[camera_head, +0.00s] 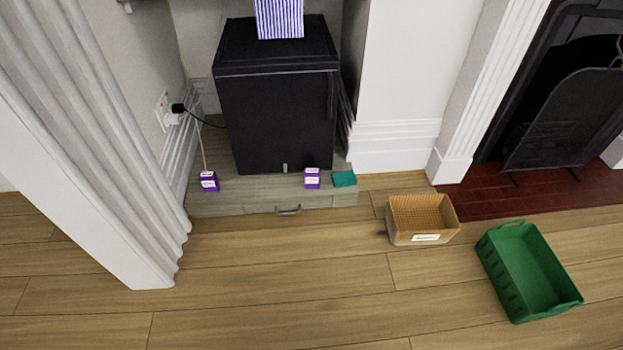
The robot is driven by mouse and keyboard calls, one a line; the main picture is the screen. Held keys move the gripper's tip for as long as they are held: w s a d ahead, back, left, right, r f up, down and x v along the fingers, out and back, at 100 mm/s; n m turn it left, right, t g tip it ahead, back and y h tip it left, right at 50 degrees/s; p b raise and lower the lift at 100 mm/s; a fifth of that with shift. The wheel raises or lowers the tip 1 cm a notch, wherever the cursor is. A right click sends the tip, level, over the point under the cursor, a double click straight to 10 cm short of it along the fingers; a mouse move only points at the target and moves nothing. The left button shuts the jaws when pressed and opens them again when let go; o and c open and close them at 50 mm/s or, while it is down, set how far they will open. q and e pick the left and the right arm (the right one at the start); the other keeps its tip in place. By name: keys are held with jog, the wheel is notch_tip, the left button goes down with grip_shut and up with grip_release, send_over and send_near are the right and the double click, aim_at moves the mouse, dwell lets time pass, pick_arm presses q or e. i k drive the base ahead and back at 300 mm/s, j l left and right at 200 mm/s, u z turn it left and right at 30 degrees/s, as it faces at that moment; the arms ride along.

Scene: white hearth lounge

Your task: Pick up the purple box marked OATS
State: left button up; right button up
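Two small purple boxes with white labels stand on a low grey wooden platform (250,203) in front of a black cabinet. The left purple box (209,182) is near the platform's left end. The right purple box (312,178) is near its right end, next to a flat teal item (344,179). The labels are too small to read, so I cannot tell which box is marked OATS. Neither of my grippers shows in this view.
The black cabinet (275,110) stands on the platform with a striped box (279,18) on top. A tan basket (420,205) and a green crate (525,270) sit on the floor at right. A white fluted column (85,130) stands at left. The front floor is clear.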

aim_at(310, 174)
jog(key=i+l+u, duration=0.1)
jog(key=i+u, duration=0.2)
jog(key=i, duration=0.25)
jog(key=i+l+u, duration=0.3)
jog(key=i, duration=0.2)
jog(key=i+l+u, duration=0.25)
jog(key=i, duration=0.2)
